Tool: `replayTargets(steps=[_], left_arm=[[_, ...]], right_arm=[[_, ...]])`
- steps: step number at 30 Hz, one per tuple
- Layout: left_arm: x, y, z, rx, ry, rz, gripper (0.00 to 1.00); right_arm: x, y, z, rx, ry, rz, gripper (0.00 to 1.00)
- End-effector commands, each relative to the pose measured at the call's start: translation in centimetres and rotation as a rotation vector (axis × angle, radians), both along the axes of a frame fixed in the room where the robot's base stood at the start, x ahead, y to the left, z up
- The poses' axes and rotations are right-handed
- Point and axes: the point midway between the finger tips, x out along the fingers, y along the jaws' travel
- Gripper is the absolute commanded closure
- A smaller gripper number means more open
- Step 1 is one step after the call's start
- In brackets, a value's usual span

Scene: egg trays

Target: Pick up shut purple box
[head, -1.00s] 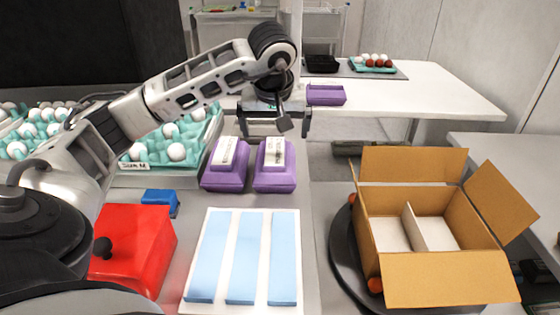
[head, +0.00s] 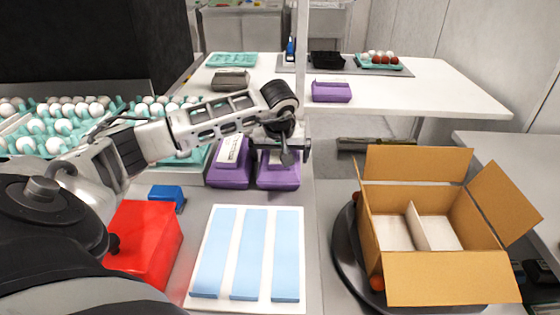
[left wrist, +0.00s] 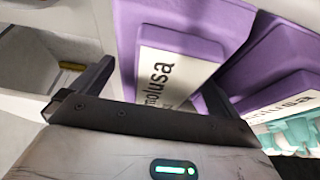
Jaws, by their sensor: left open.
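Two shut purple boxes with white printed labels stand side by side on the near counter: a left one (head: 223,176) and a right one (head: 277,182). My left gripper (head: 284,147) is open and hangs over the far part of the right box, partly hiding it. In the left wrist view the fingers (left wrist: 155,88) are spread on either side of one box's label (left wrist: 172,70); its purple lid (left wrist: 190,22) shows beyond. The second box (left wrist: 280,55) lies to the right there. I cannot tell whether the fingers touch the box. My right gripper is out of view.
A blue-striped white board (head: 245,303), a red box (head: 145,240) and a small blue block (head: 165,193) lie nearer. An open carton (head: 425,278) stands right on a dark round plate. Egg trays (head: 195,160) stand left. Another purple box (head: 331,92) is on the far table.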

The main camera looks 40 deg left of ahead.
Motion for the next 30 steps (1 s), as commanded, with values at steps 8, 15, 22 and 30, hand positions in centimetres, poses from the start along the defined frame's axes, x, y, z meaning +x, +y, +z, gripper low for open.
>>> replayTargets(steps=[8, 15, 22, 30], left_arm=[[0.00, 0.00, 0.00, 0.001, -0.001, 0.000, 0.00], [0.00, 0.02, -0.30, 0.000, -0.001, 0.001, 0.00], [0.00, 0.03, -0.44, 0.000, -0.001, 0.002, 0.00], [0.00, 0.01, -0.43, 0.000, -0.001, 0.001, 0.30]], right_arm=[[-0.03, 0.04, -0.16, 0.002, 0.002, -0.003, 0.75], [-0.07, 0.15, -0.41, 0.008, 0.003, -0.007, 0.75], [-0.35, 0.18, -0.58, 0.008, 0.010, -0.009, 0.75], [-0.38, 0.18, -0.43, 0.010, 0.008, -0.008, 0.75]])
